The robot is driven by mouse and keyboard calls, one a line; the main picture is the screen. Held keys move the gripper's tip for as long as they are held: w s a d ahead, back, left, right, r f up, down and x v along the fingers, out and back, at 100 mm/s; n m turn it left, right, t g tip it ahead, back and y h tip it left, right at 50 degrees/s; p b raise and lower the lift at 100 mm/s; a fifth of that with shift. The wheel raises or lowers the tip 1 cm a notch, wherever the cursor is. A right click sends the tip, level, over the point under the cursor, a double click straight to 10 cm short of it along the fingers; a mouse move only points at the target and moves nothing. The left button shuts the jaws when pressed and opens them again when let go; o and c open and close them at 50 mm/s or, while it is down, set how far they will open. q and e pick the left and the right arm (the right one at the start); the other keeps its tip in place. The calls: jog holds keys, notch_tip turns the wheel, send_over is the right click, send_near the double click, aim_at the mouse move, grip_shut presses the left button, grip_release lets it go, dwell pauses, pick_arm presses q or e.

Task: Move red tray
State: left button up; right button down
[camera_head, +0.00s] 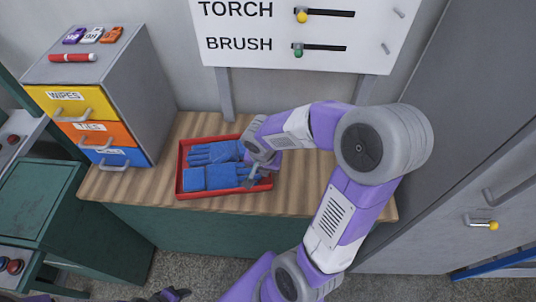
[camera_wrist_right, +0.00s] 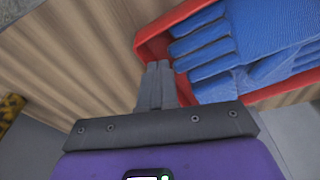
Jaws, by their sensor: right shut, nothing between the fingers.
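The red tray (camera_head: 224,194) lies on the wooden worktop in the head view, with blue gloves (camera_head: 210,178) in it. My right gripper (camera_head: 254,178) reaches over the tray's right end. In the right wrist view my right gripper (camera_wrist_right: 158,68) is shut and empty, its fingertips close beside the rim of the red tray (camera_wrist_right: 150,47). I cannot tell whether they touch the rim. The gloves (camera_wrist_right: 240,45) fill the tray there. A dark part of my left gripper (camera_head: 174,294) shows at the bottom edge of the head view; its jaws are not clear.
A drawer unit (camera_head: 130,90) with yellow, orange and blue drawers stands left of the tray. The wooden worktop (camera_head: 310,185) is clear to the right, under my right arm. A white board (camera_head: 300,35) with hooks is behind. A grey cabinet (camera_head: 440,150) stands at right.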

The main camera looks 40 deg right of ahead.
jog(key=w+d, duration=0.2)
jog(key=d, duration=0.1)
jog(key=w+d, duration=0.1)
jog(key=shift+d+p, duration=0.3)
jog(key=shift+d, duration=0.05)
jog(key=shift+f, duration=0.65)
jog(key=shift+f+b, duration=0.15)
jog(key=shift+b, duration=0.45)
jog(key=shift+s+a+f, duration=0.1)
jog(key=shift+s, duration=0.05)
